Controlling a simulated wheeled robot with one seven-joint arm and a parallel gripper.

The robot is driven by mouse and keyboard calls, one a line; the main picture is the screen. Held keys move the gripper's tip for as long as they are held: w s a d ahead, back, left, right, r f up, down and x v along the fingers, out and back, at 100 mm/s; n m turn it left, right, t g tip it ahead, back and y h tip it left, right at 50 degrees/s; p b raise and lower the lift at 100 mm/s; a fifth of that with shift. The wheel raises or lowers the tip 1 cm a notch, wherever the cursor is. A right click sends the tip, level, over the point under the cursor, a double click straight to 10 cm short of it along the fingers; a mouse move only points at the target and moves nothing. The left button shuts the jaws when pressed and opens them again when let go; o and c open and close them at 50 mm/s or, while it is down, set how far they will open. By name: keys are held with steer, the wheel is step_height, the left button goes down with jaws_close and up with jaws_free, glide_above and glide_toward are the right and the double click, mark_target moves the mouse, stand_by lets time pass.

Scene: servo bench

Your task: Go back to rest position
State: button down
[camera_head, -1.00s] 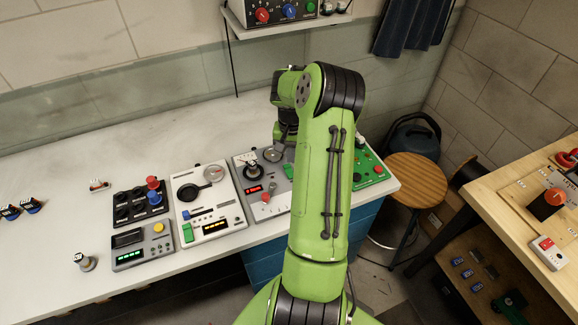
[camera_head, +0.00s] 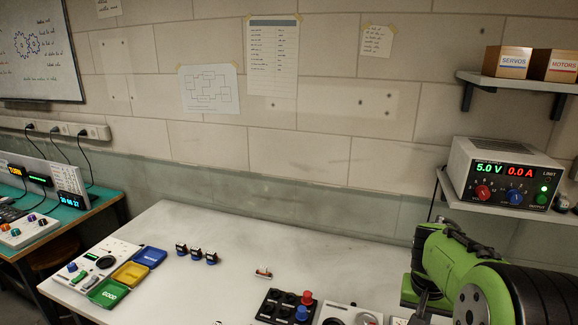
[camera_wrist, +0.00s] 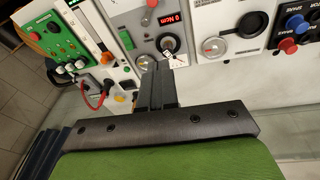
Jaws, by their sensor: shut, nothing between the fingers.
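My gripper (camera_wrist: 158,68) shows in the wrist view as two dark fingers pressed together, with nothing between them. It hangs over the bench by a grey panel (camera_wrist: 132,18) with a red display and a dark round mount (camera_wrist: 168,43). A small white piece (camera_wrist: 178,61) lies by the fingertips; I cannot tell if they touch it. In the head view my green arm fills the lower right corner, and the fingertips cannot be made out there.
The white bench (camera_head: 215,230) is mostly clear. Several small servos (camera_head: 197,254), coloured trays (camera_head: 130,274) and black holders (camera_head: 272,305) with red and blue caps stand on it. A power supply (camera_head: 505,175) on a shelf is close above my arm. A green panel (camera_wrist: 48,35) is at the wrist view's upper left.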

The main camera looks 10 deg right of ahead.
steer(key=s+a+r+n+t, duration=0.2)
steer(key=s+a+r, duration=0.2)
steer(key=a, duration=0.3)
steer(key=s+a+r+n+t, duration=0.1)
steer(key=s+a+r+n, duration=0.2)
steer(key=a, duration=0.5)
steer(key=s+a+n+t+y, duration=0.1)
steer(key=s+a+n+y, duration=0.1)
steer(key=s+a, duration=0.4)
steer(key=s, duration=0.2)
steer(key=shift+s+a+r+t, duration=0.25)
steer(key=shift+s+a+t, duration=0.05)
steer(key=shift+s+t, duration=0.1)
